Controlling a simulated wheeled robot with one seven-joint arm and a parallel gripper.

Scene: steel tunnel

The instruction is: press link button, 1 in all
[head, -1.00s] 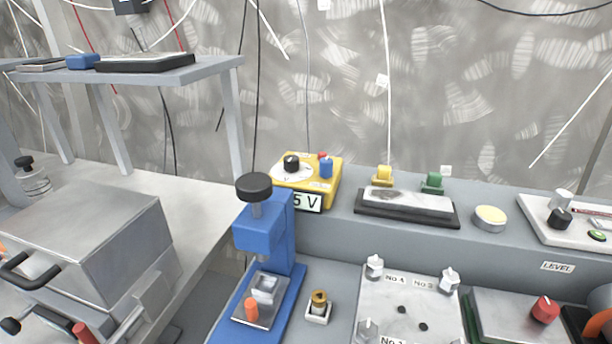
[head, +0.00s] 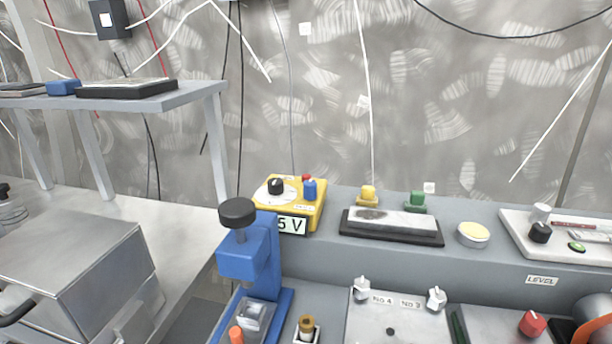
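No label reading "link" can be made out, so I cannot tell which part is the link button. A round cream-topped button (head: 473,234) sits on the raised grey ledge, right of centre. A small green oval button (head: 577,246) is on a white panel (head: 525,232) at the right, beside a black knob (head: 540,232). My gripper does not show in the head view.
A blue press (head: 250,265) rises in front. A steel box (head: 75,270) is at left. A red knob (head: 532,323) is lower right.

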